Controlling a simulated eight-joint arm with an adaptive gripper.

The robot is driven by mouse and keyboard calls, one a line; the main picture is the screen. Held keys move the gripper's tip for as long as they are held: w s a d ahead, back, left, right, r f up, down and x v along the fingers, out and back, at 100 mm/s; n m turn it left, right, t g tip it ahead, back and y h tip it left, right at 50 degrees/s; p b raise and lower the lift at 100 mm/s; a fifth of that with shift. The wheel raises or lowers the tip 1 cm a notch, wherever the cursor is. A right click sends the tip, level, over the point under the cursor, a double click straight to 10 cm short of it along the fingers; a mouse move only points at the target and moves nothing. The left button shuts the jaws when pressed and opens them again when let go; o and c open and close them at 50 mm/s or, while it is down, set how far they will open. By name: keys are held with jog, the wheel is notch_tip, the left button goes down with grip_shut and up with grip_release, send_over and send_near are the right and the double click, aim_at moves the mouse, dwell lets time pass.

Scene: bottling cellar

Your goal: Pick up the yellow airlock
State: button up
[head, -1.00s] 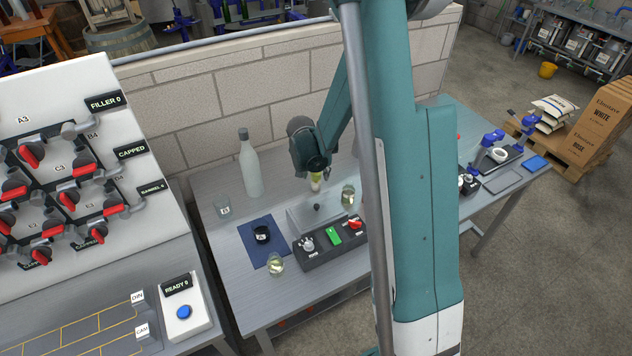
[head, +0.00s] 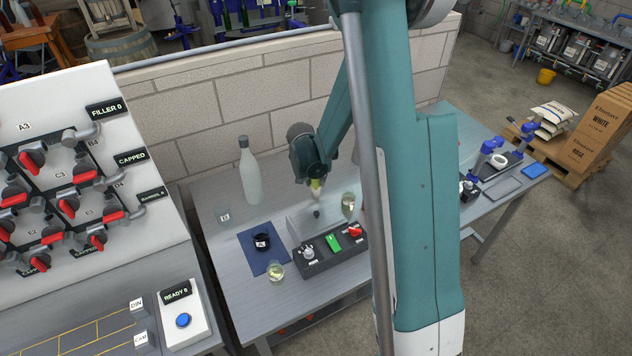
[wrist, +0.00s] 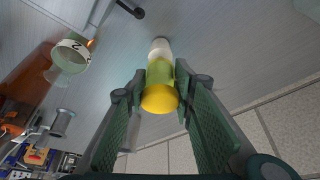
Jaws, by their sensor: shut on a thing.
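The yellow airlock (wrist: 160,92) is between the two fingers of my gripper (wrist: 162,88) in the wrist view. It has a yellow round top and a pale narrow end pointing away from the camera. The fingers are shut on its sides. In the head view my gripper (head: 315,180) points down above the grey bench, with the airlock (head: 316,188) showing as a small yellow-green piece under it. Whether the airlock's lower end touches anything is hard to tell in the head view.
A frosted bottle (head: 249,172) stands at the back left of the bench. A blue mat (head: 252,255) with a black cup, a glass (head: 348,204), another glass (head: 275,271) and a dark control box (head: 325,257) lie near.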

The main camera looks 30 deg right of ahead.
jog(key=shift+r, duration=4.85)
